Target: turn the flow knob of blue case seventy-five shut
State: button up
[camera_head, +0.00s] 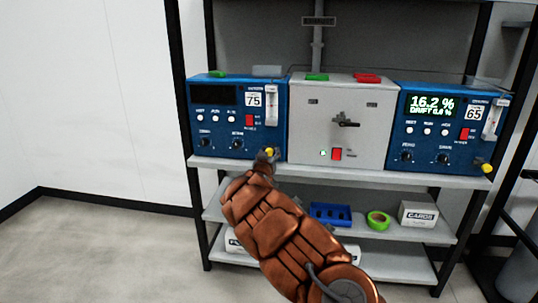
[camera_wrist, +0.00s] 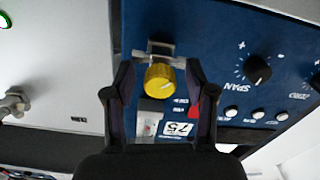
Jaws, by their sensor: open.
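The blue case seventy-five (camera_head: 222,148) stands at the left of the upper shelf, its display dark. Its yellow flow knob (camera_head: 269,152) is at the lower right of its front, partly hidden by my gripper (camera_head: 265,158). In the wrist view, the case's blue front (camera_wrist: 215,45) appears upside down, with the 75 label (camera_wrist: 178,128). There the yellow knob (camera_wrist: 159,78) on its metal fitting lies between the two fingers of my gripper (camera_wrist: 158,75). The fingers are open, with gaps on both sides of the knob.
A grey case (camera_head: 340,105) with a central handle stands right beside it. Blue case 65 (camera_head: 440,165), with a lit display and its own yellow knob (camera_head: 487,168), is further right. The lower shelf holds a blue rack (camera_head: 330,214), green tape (camera_head: 378,220) and a white box (camera_head: 417,213).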

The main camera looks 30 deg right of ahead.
jog(key=shift+c, duration=0.2)
grip_shut()
dwell(0.4)
